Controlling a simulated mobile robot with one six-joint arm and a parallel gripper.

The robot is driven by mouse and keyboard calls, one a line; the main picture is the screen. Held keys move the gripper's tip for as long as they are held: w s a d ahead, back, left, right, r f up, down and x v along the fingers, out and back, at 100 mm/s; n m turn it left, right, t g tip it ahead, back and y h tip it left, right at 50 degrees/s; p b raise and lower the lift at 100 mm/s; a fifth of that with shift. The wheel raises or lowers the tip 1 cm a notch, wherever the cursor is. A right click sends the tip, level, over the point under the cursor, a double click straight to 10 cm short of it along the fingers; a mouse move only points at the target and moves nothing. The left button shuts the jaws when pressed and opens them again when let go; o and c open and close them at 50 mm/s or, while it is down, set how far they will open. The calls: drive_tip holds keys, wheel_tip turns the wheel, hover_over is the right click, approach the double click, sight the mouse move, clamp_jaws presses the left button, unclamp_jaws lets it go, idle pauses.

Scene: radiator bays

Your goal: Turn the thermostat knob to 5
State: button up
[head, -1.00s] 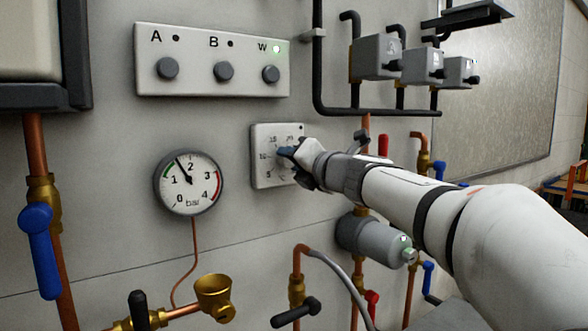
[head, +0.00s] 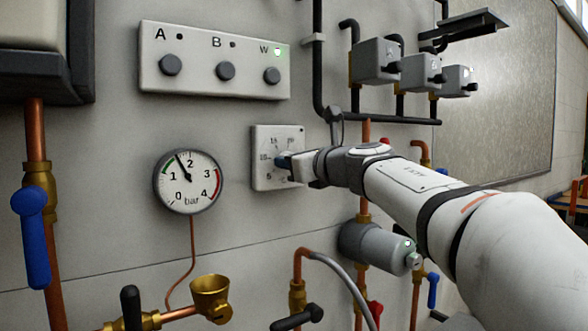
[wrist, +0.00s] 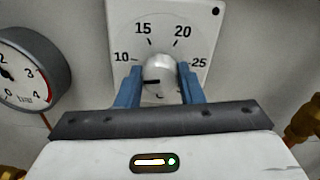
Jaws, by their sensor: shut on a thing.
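The thermostat is a pale square plate (head: 262,137) on the wall in the head view, with a dial of numbers. In the wrist view its plate (wrist: 125,20) shows 10, 15, 20 and 25. A 5 shows at its lower left in the head view. The round pale knob (wrist: 160,70) sits between the two blue fingers of my gripper (wrist: 159,84), which is shut on it. A short dark mark lies on the knob's lower left face; exactly which number it points to I cannot tell. In the head view my gripper (head: 284,163) covers the knob.
A pressure gauge (head: 188,181) is left of the thermostat. A panel with buttons A, B and W (head: 214,62) is above, its W light green. Pipes and a grey cylinder (head: 375,246) lie below my arm; grey boxes (head: 376,62) are above right.

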drive_tip(key=shift+f+n+b, duration=0.15)
drive_tip(key=shift+n+b, duration=1.45)
drive_tip(key=shift+n, duration=2)
drive_tip(key=o, duration=1)
drive_tip(key=v, duration=0.7)
drive_tip(key=shift+s+d, duration=0.2)
drive_tip(key=shift+s, duration=0.15)
